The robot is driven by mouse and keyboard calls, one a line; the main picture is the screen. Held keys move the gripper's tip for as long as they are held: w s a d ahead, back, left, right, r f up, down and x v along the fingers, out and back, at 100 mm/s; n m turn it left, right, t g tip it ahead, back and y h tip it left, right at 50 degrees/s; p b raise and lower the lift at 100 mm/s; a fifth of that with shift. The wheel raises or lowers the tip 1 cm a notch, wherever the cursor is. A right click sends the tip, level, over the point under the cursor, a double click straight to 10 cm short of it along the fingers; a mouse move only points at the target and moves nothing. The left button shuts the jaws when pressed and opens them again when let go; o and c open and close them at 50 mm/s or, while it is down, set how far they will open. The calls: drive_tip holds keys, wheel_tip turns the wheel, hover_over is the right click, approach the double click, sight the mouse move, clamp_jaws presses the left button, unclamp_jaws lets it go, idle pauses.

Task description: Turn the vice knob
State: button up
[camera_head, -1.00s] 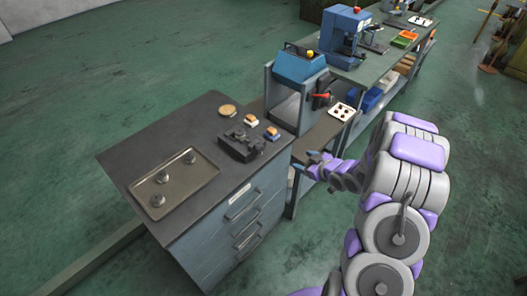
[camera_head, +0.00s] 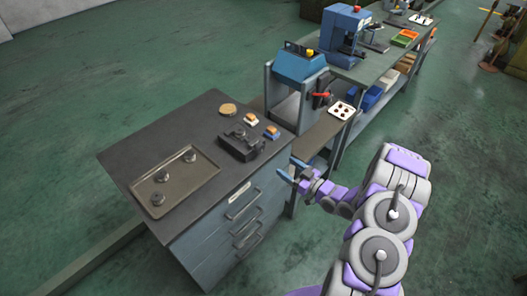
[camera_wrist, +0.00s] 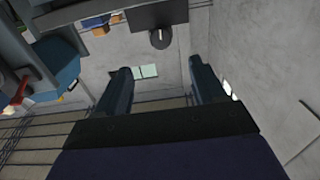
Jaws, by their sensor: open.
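The dark vice (camera_head: 238,146) sits on the cabinet top near its right edge. In the wrist view I see a dark block that looks like the vice (camera_wrist: 160,14), with a round dark knob (camera_wrist: 160,39) bearing a pale mark. My gripper (camera_head: 291,168) is just right of the cabinet's edge, apart from the vice, with its fingers spread. In the wrist view my gripper (camera_wrist: 158,75) is open and empty, and the knob lies beyond and between the fingertips, higher in the picture. In the head view the knob is too small to make out clearly.
On the cabinet are a tray (camera_head: 134,187) with round metal parts, a tan disc (camera_head: 228,110) and two small blocks. A blue machine (camera_head: 298,64) with a red handle stands behind my gripper. Open floor lies at right.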

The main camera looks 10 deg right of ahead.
sight(262, 150)
drive_tip(key=b+x, duration=0.1)
drive_tip(key=x, duration=1.2)
drive_tip(key=shift+w+a, duration=0.1)
drive_tip(key=shift+c, duration=0.4)
drive_tip(key=c, duration=1)
drive_tip(key=shift+o, duration=0.2)
